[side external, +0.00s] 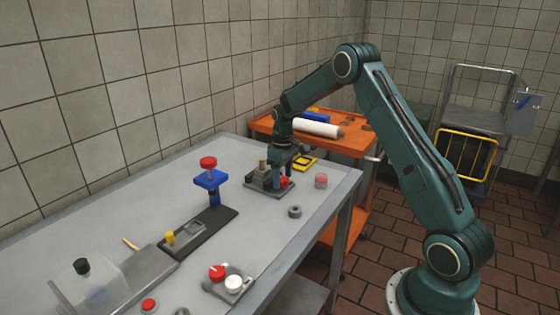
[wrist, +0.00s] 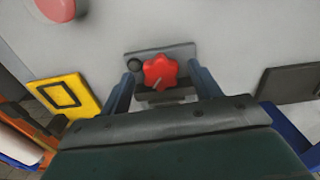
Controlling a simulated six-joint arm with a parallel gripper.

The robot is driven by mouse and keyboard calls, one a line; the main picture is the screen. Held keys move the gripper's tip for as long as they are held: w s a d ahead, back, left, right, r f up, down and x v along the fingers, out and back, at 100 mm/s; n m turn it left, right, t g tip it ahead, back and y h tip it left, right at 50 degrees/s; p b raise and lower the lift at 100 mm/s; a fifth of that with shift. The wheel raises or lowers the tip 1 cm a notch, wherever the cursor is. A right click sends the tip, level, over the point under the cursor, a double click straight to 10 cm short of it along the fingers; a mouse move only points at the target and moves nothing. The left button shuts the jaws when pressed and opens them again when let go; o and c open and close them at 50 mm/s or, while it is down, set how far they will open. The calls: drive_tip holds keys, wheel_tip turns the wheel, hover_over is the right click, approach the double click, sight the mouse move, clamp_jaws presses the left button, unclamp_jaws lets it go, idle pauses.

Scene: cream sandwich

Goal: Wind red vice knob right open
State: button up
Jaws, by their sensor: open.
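The red vice knob (wrist: 160,70) is star-shaped and sits on the small grey vice (wrist: 180,52) in the wrist view. In the side view a little of the red knob (side external: 284,181) shows beside my fingers, and the vice's dark base (side external: 262,186) lies on the table. My gripper (wrist: 163,78) is open, with one blue finger on each side of the knob. Gaps seem to show between fingers and knob, but contact cannot be told for sure. The vice jaws are partly hidden by the knob and my gripper.
A red-topped jar (side external: 321,181) and a grey ring (side external: 295,211) stand near the vice. A blue stand with a red knob (side external: 208,162) rises to the left. Bare table lies in front of the vice.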

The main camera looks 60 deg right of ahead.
sight(282, 178)
drive_tip(key=m, duration=0.3)
drive_tip(key=shift+a+m, duration=0.1)
drive_tip(key=shift+m, duration=0.3)
wheel_tip(282, 178, up, 14)
idle(0.5)
drive_tip(key=shift+f, duration=0.1)
drive_tip(key=shift+w+n, duration=0.1)
drive_tip(key=shift+n, duration=2)
drive_tip(key=shift+f, duration=0.15)
wheel_tip(282, 178, down, 14)
drive_tip(key=shift+r, duration=0.15)
drive_tip(key=shift+c, duration=0.4)
